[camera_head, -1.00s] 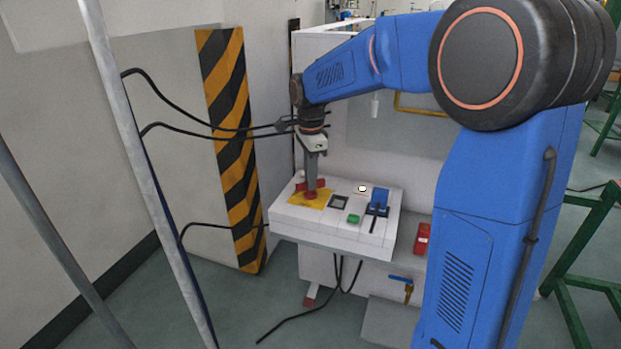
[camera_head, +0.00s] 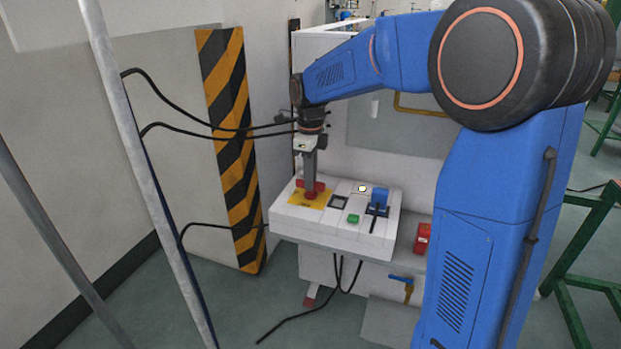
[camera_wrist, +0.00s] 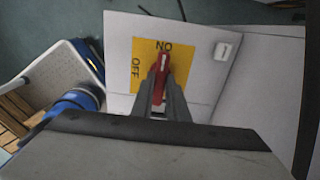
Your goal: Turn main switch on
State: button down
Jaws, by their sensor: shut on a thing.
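The main switch is a red handle on a yellow plate (camera_head: 322,200) at the left of the white control panel (camera_head: 290,219). In the wrist view, the yellow plate (camera_wrist: 186,68) carries the words ON and OFF, and the red handle (camera_wrist: 160,84) points toward the ON label. My gripper (camera_head: 310,190) reaches down onto the switch. In the wrist view its two fingers (camera_wrist: 160,95) are shut around the red handle. The base of the handle is hidden by the fingers.
On the panel, right of the switch, are a dark square (camera_head: 339,202), a green button (camera_head: 353,219), a round lit lamp (camera_head: 362,189) and a blue switch (camera_head: 380,196). A striped post (camera_head: 232,140) and black cables stand to the left.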

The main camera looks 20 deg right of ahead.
dwell(0.4)
jog(key=c, duration=1.7)
grip_release()
